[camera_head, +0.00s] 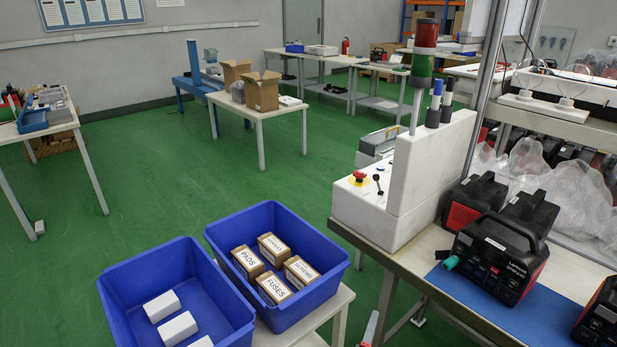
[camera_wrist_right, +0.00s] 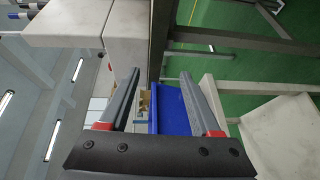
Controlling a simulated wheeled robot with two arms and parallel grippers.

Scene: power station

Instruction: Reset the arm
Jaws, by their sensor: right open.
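My right gripper (camera_wrist_right: 158,80) shows in the right wrist view with its two grey fingers spread apart and nothing between them. Behind the gap are part of a blue bin (camera_wrist_right: 172,110) and a table edge. In the head view only a small grey and red part of my right gripper (camera_head: 370,328) shows at the bottom edge, between the bin stand and the workbench. The rest of it is cut off by the frame. My left gripper is not in view.
The workbench (camera_head: 440,312) on the right holds a white control box (camera_head: 375,208) and black-red power stations (camera_head: 498,255). A blue bin (camera_head: 325,240) holds several cartons; another blue bin (camera_head: 120,290) holds white boxes. Green floor (camera_head: 140,190) beyond is largely clear.

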